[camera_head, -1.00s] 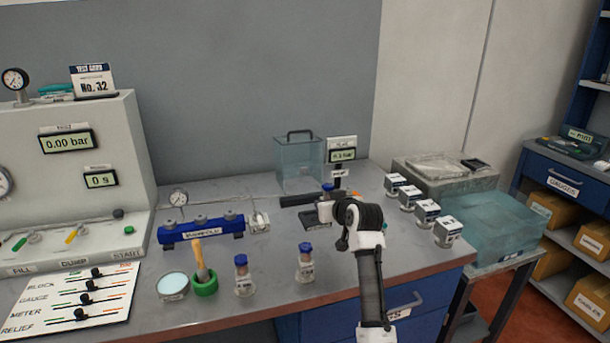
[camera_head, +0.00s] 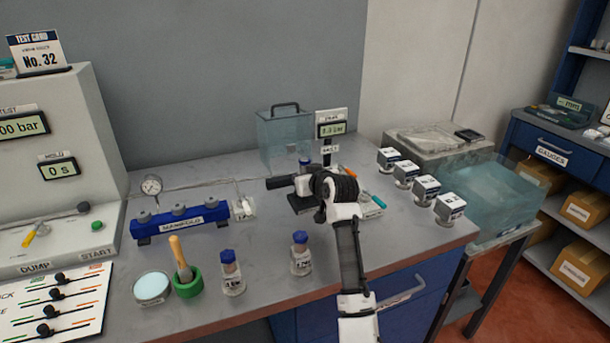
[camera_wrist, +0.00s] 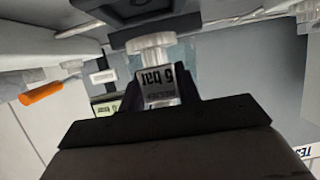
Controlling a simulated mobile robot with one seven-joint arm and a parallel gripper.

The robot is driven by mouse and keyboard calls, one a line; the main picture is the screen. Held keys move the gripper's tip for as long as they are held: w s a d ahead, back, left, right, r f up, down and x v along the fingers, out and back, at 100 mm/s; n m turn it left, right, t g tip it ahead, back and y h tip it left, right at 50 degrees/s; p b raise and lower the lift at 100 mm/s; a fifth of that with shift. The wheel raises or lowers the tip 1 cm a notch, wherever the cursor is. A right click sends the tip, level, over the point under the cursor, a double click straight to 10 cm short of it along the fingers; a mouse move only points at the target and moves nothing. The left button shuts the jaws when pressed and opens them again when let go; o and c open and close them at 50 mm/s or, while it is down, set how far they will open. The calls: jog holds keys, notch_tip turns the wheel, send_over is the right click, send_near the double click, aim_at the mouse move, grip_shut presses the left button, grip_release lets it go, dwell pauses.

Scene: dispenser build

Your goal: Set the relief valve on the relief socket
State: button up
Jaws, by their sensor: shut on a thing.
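My gripper (camera_head: 272,183) reaches left above the bench, right of and behind the manifold (camera_head: 180,223). In the wrist view my gripper (camera_wrist: 158,92) is shut on a small clear-and-white piece, the relief valve (camera_wrist: 157,88). Its label reads "5 bar" upside down, and a pale round knob shows past it. The held valve cannot be made out in the head view. A pale fitting (camera_head: 243,209) sits by the manifold's right end; I cannot tell if it is the relief socket. A dark block (camera_wrist: 150,12) shows close past the knob in the wrist view.
Two blue-capped bottles (camera_head: 232,274) (camera_head: 301,255), a green mortar (camera_head: 188,284) and a round dish (camera_head: 152,287) stand along the front. A clear box (camera_head: 283,138) and a display stand (camera_head: 331,128) are behind. Several labelled white cubes (camera_head: 404,174) stand right of my arm.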

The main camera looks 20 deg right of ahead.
jog(key=shift+f+b, duration=0.5)
jog(key=shift+f, duration=0.65)
jog(key=shift+s+f+b, duration=0.1)
jog(key=shift+f+b, duration=0.2)
jog(key=shift+f, duration=0.3)
dwell(0.8)
jog(key=o, duration=0.9)
jog(key=shift+p+v, duration=1.55)
jog(key=shift+v, duration=3.85)
jog(key=shift+s, duration=0.15)
